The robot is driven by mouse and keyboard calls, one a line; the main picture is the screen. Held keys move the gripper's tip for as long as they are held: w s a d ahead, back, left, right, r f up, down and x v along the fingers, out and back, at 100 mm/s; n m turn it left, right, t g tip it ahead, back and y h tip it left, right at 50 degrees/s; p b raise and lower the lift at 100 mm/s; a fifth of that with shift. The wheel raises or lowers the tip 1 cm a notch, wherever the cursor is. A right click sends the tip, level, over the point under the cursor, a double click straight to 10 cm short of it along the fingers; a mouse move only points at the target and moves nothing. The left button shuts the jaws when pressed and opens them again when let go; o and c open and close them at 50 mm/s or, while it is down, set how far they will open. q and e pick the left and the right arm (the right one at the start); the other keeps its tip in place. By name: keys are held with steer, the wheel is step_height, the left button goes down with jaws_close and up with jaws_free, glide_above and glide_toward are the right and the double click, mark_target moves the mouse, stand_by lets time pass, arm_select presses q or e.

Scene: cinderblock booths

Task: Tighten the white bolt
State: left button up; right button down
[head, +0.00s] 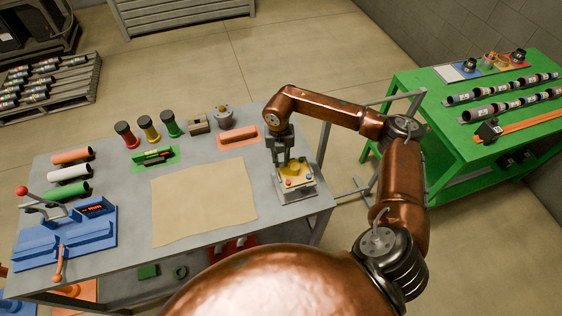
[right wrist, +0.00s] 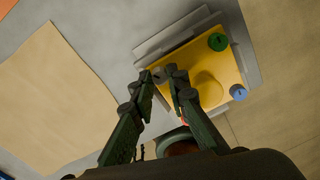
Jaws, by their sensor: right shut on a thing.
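A yellow plate (head: 302,173) sits on a grey block on the right part of the grey table. It also shows in the right wrist view (right wrist: 198,98). Its corners carry a green bolt (right wrist: 217,42), a blue bolt (right wrist: 238,93) and a red bolt (head: 289,182). My right gripper (head: 283,163) points down at the plate's remaining corner. In the right wrist view its fingertips (right wrist: 165,74) are close together there, shut on what appears to be the white bolt, which the fingers hide. My left gripper is not in view.
A tan mat (head: 204,200) covers the table's middle. Spools, an orange tray (head: 238,137), a green tray (head: 155,158), coloured tubes and a blue fixture (head: 65,236) stand around it. A green bench (head: 490,110) stands at the right.

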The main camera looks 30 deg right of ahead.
steer(key=m, duration=0.5)
steer(key=shift+w+r+m, duration=0.25)
steer(key=shift+m, duration=0.05)
stand_by(0.4)
steer(key=c, duration=2.2)
jaws_free()
steer(key=shift+o, duration=0.2)
steer(key=shift+s+f, duration=0.1)
step_height(320, 180, up, 12)
steer(key=shift+a, duration=0.25)
